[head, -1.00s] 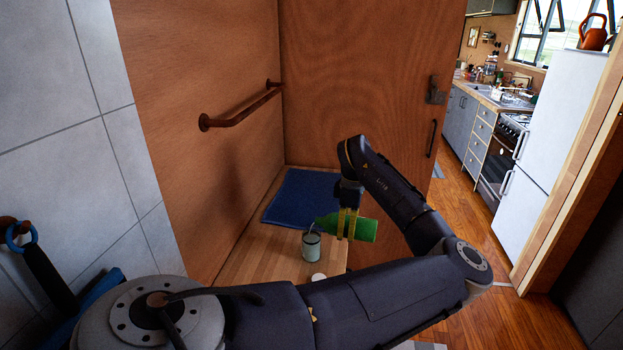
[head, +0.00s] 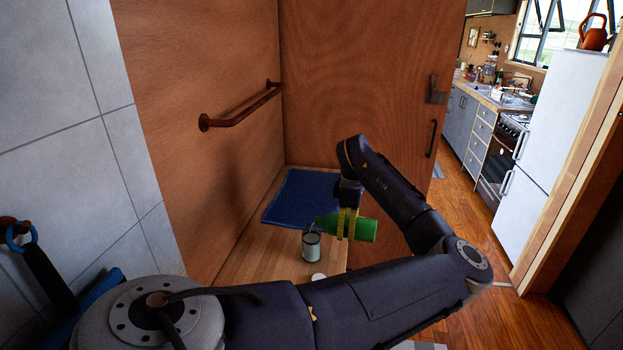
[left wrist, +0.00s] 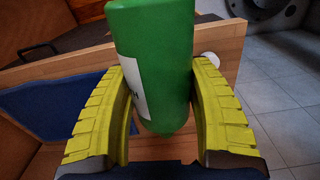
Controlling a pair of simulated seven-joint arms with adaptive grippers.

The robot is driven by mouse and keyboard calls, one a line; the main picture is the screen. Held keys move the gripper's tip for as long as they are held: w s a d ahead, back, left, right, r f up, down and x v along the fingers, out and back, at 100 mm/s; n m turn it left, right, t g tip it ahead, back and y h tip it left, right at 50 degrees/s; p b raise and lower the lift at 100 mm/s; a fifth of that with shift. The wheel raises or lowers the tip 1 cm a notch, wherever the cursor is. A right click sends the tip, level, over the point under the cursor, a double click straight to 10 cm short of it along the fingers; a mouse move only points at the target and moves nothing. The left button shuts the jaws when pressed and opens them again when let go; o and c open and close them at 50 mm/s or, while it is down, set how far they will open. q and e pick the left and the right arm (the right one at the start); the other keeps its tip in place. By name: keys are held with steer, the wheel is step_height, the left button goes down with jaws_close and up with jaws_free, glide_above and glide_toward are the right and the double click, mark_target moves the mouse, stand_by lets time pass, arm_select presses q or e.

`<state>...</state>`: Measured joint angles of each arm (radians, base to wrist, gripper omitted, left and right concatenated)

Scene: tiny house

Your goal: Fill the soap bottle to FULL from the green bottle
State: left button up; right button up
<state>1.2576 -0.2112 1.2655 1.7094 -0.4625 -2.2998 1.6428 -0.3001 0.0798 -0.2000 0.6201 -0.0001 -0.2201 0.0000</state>
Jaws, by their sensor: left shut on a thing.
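The green bottle (head: 362,229) lies nearly level in my left gripper (head: 346,224), its neck pointing left and slightly down. My left gripper is shut on it, with a yellow finger on each side of the bottle in the left wrist view (left wrist: 155,60). The soap bottle (head: 311,246) is a small pale grey-green container with a dark open top, upright on the wooden surface. The green bottle's mouth is just above its rim, with a thin pale streak between them. The level inside the soap bottle cannot be seen. My right gripper is not in view.
A blue mat (head: 300,196) lies on the wooden surface (head: 250,258) behind the soap bottle. A small white round thing (head: 318,277) lies in front of it. A wooden wall with a rusty rail (head: 240,110) stands at the left, a wooden door (head: 370,80) behind.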

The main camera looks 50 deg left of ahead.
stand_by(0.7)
arm_select(q)
steer(key=shift+f+g+y, duration=0.35)
steer(key=shift+g+y, duration=0.35)
steer(key=shift+y, duration=0.2)
steer(key=shift+f, duration=0.2)
